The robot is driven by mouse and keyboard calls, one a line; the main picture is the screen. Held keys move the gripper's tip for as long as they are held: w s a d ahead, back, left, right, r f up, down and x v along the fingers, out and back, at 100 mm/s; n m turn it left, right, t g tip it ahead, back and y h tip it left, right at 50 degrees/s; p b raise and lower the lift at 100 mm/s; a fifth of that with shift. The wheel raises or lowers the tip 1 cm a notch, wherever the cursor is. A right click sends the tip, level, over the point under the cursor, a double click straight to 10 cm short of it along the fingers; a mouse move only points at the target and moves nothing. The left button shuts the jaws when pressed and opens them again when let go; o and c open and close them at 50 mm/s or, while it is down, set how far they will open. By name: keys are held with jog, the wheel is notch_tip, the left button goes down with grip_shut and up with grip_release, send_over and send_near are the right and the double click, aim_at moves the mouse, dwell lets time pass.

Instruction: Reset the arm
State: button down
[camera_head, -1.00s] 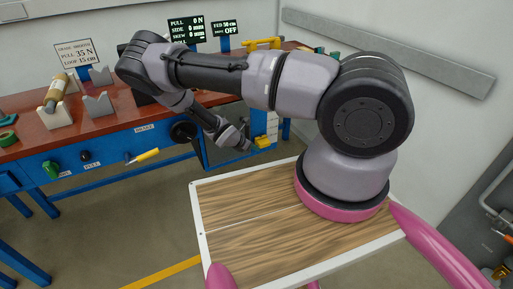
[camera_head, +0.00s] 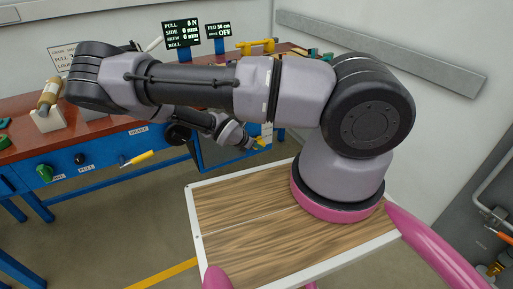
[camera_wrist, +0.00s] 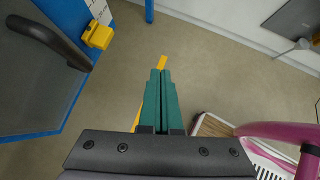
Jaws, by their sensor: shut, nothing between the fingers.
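My arm (camera_head: 285,88) rises from its pink-ringed base on the wood-topped platform and stretches left across the head view. Its forearm folds back to the right behind the upper arm. My gripper's green fingers (camera_wrist: 161,75) are together in the wrist view, with nothing between them. They point over bare floor. In the head view the fingertips are too small to make out clearly.
A yellow latch (camera_wrist: 97,35) on a blue cabinet is left of the fingers, apart from them. The workbench (camera_head: 30,138) with blue drawers stands behind the arm. A pink rail (camera_wrist: 270,131) is at the right of the wrist view. Open floor (camera_wrist: 225,65) lies between.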

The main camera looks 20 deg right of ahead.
dwell(0.3)
jog(key=a+r+m+g+y, duration=0.1)
jog(key=a+r+m+y, duration=0.15)
jog(key=r+m, duration=0.95)
jog(key=a+r+m+y, duration=0.1)
jog(key=r+m+y, duration=0.35)
jog(key=r, duration=1.35)
jog(key=s+r+m+t+y, duration=0.1)
jog(key=s+r+m+t, duration=0.1)
jog(key=s+r+m, duration=0.3)
jog(key=s+r+m+t+y, duration=0.2)
jog(key=s+r+m, duration=0.3)
jog(key=s+r, duration=0.8)
notch_tip(320, 180, up, 7)
jog(key=shift+s+a+r+m, duration=0.15)
jog(key=shift+s+r+m, duration=0.05)
jog(key=shift+m, duration=0.15)
